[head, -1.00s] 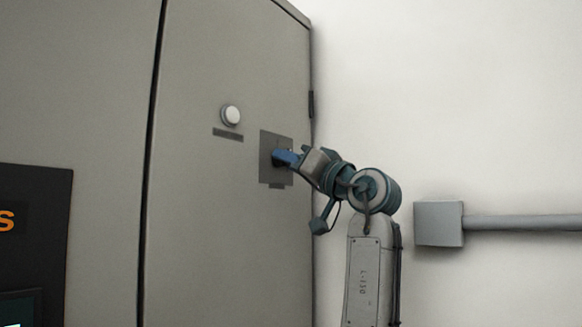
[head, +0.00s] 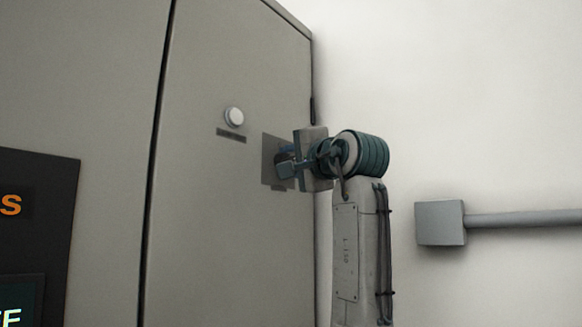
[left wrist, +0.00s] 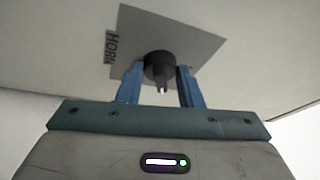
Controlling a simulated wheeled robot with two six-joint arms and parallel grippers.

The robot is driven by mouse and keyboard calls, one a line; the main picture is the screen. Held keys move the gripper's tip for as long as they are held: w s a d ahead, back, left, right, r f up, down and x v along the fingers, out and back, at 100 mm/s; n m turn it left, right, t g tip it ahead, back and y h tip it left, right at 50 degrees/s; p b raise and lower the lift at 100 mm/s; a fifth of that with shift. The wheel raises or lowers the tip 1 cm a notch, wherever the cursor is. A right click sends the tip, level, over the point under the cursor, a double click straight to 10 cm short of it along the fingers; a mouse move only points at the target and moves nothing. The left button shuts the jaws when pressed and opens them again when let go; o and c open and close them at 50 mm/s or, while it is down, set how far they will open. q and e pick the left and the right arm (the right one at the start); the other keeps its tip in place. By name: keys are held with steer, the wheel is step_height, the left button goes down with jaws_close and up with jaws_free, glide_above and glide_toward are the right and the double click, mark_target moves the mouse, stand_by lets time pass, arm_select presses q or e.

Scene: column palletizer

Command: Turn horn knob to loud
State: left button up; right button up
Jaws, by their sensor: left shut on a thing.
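The horn knob (left wrist: 158,66) is a black round knob with a white mark, set on a grey square plate (left wrist: 192,35) labelled HORN. The two blue fingers of my left gripper (left wrist: 160,74) are on either side of the knob and shut on it. In the head view the plate (head: 271,150) is on the cabinet door, and my left gripper (head: 284,164) covers the knob. No loud or quiet marking can be read. My right gripper is in neither view.
A white round button or lamp (head: 234,116) with a dark label sits on the grey cabinet (head: 215,230), up and left of the plate. A dark panel (head: 35,240) is at far left. A grey box (head: 440,223) with a conduit is on the right wall.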

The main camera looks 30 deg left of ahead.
arm_select(q)
steer(key=m, duration=0.2)
steer(key=m+h, duration=0.1)
steer(key=m+h+b, duration=0.1)
steer(key=m, duration=0.1)
steer(key=shift+s+r+m, duration=0.1)
steer(key=shift+r+m, duration=0.15)
steer(key=shift+m, duration=0.05)
steer(key=m+g+h, duration=0.1)
steer(key=m, duration=0.2)
steer(key=shift+r+b, duration=0.15)
steer(key=shift+b, duration=0.15)
steer(key=shift+m+g+h, duration=0.3)
steer(key=shift+m+g, duration=0.2)
steer(key=shift+m, duration=0.3)
steer(key=o, duration=1)
steer(key=shift+d, duration=0.15)
